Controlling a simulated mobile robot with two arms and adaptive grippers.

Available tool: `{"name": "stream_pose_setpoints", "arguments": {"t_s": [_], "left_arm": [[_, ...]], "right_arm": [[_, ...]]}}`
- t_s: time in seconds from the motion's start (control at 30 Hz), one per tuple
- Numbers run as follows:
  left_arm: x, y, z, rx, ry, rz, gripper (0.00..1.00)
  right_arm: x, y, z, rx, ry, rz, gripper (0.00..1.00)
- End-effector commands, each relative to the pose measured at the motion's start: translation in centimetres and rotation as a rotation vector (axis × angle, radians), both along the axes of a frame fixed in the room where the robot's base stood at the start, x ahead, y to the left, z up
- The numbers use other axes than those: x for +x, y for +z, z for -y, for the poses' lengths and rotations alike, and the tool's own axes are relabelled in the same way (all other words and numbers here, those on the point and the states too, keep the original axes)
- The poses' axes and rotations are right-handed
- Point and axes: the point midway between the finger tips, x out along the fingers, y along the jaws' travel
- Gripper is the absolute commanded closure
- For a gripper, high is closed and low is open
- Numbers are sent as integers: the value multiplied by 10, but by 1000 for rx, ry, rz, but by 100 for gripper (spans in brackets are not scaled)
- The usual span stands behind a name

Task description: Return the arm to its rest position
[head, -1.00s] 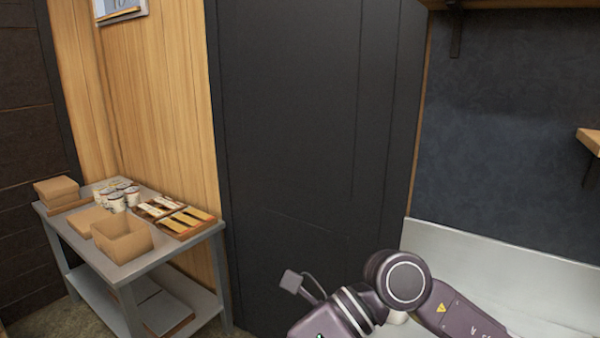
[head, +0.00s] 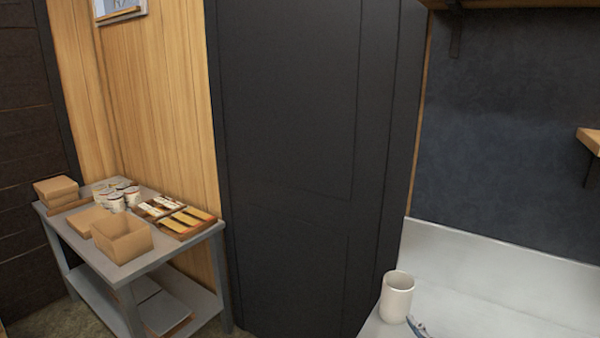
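Neither of my grippers shows in the head view now, and no part of my arms can be made out for certain. A white mug (head: 396,297) stands upright on the light grey counter (head: 480,262) at the lower right. Nothing is touching the mug from above. A small bluish-grey item (head: 418,327), cut off by the bottom edge, lies just to the right of the mug; I cannot tell what it is.
A grey two-tier table (head: 178,252) stands at the left with cardboard boxes (head: 122,239), several white tubs (head: 116,201) and trays of labelled bars (head: 180,217). A dark door (head: 300,160) fills the middle. A wooden shelf (head: 589,139) juts in at right.

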Motion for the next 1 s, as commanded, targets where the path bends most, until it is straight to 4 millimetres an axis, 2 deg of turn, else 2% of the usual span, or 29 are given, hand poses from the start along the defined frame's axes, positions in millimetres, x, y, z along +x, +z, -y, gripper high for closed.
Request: {"name": "stream_pose_setpoints", "arguments": {"t_s": [0.03,0.1,0.23,0.3,0.4,0.6,0.63,0.7,0.87,0.97,1.0], "left_arm": [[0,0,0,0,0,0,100],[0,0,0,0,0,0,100],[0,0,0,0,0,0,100],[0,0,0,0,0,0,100],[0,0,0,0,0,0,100],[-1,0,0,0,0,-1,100],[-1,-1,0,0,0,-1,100],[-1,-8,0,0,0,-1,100],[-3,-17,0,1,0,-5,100],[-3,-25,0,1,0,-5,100],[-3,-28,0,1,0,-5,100]], "right_arm": [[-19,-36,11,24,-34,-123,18],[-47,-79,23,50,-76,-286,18],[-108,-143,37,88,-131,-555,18],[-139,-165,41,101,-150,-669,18],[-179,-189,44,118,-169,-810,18],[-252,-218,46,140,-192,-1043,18],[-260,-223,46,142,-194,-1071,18],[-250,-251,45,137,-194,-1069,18],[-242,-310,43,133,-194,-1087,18],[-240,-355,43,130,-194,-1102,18],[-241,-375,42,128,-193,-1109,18]]}}
